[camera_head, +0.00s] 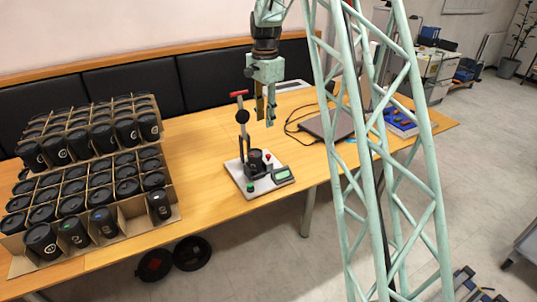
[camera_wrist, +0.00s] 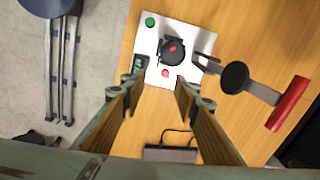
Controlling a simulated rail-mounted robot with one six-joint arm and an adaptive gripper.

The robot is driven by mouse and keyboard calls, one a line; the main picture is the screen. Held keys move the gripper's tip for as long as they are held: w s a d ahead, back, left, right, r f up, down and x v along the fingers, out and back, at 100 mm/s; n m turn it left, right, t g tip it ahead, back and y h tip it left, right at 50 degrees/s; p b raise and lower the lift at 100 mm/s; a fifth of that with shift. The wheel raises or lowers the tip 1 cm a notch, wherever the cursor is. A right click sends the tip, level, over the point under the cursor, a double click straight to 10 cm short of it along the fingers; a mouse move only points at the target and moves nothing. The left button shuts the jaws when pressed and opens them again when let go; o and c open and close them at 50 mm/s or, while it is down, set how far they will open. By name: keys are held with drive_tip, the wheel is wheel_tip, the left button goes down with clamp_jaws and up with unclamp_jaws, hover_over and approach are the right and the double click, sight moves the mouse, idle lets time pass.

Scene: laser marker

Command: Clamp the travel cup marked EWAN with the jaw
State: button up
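A dark cup (camera_head: 256,158) stands upright on the white base plate (camera_head: 262,184) of the marker. From above, in the wrist view, the cup (camera_wrist: 172,50) has a red mark on top; no name is legible. A lever with a red handle (camera_head: 238,94) stands raised behind the plate; the handle (camera_wrist: 288,103) also shows in the wrist view. My gripper (camera_head: 265,121) points down above and behind the plate. Its fingers (camera_wrist: 158,82) are apart with nothing between them.
Cardboard racks (camera_head: 135,212) of dark cups fill the table's left side. A laptop (camera_head: 327,124) and cables lie right of the marker. The table (camera_head: 208,160) is bare between racks and marker.

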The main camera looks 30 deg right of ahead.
drive_tip(key=m, duration=0.1)
hover_over(268, 155)
wheel_tip(268, 155, down, 7)
drive_tip(key=shift+r, duration=0.2)
drive_tip(key=shift+f, duration=0.1)
drive_tip(key=shift+f+b, duration=1.55)
drive_tip(key=shift+f, duration=5.25)
drive_tip(key=shift+c, duration=0.3)
clamp_jaws()
